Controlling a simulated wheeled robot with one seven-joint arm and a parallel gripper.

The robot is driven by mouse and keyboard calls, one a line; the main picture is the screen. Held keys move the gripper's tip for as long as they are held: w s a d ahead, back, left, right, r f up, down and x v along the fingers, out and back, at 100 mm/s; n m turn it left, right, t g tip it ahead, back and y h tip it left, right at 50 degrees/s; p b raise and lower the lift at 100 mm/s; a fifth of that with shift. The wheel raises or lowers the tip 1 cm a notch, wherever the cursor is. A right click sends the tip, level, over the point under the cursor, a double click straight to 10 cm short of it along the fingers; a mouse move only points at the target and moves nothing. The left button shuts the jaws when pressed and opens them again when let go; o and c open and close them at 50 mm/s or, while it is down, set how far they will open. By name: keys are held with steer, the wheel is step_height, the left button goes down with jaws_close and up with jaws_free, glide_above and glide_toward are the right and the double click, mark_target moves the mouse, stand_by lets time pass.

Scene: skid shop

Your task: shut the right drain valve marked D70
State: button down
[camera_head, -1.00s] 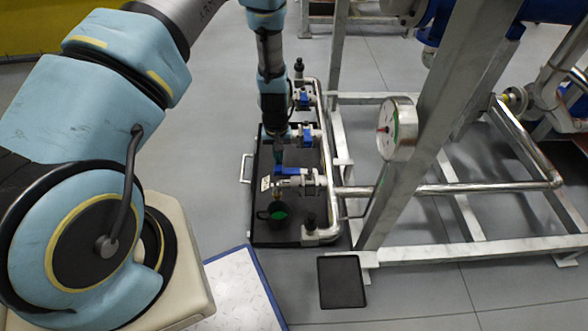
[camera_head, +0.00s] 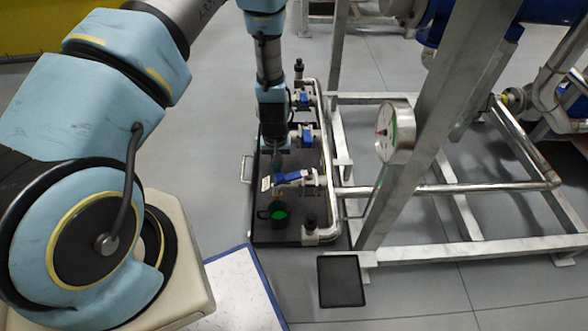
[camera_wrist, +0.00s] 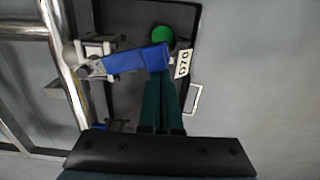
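The valve marked D70 has a blue lever (camera_head: 291,177), on the near branch of the steel pipe in the head view.
Two more blue-handled valves (camera_head: 306,135) sit farther along the pipe. A black cup with green inside (camera_head: 279,214) stands below the D70 lever on the black tray (camera_head: 262,237). A steel frame with a round gauge (camera_head: 396,132) stands to the right.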

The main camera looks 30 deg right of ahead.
mark_target(280, 178)
steer(key=shift+s+a, duration=0.2)
steer(key=shift+s, duration=0.35)
steer(key=shift+s+a+p, duration=0.15)
steer(key=shift+s+p, duration=0.25)
steer(key=shift+s, duration=0.7)
steer(key=shift+s, duration=1.2)
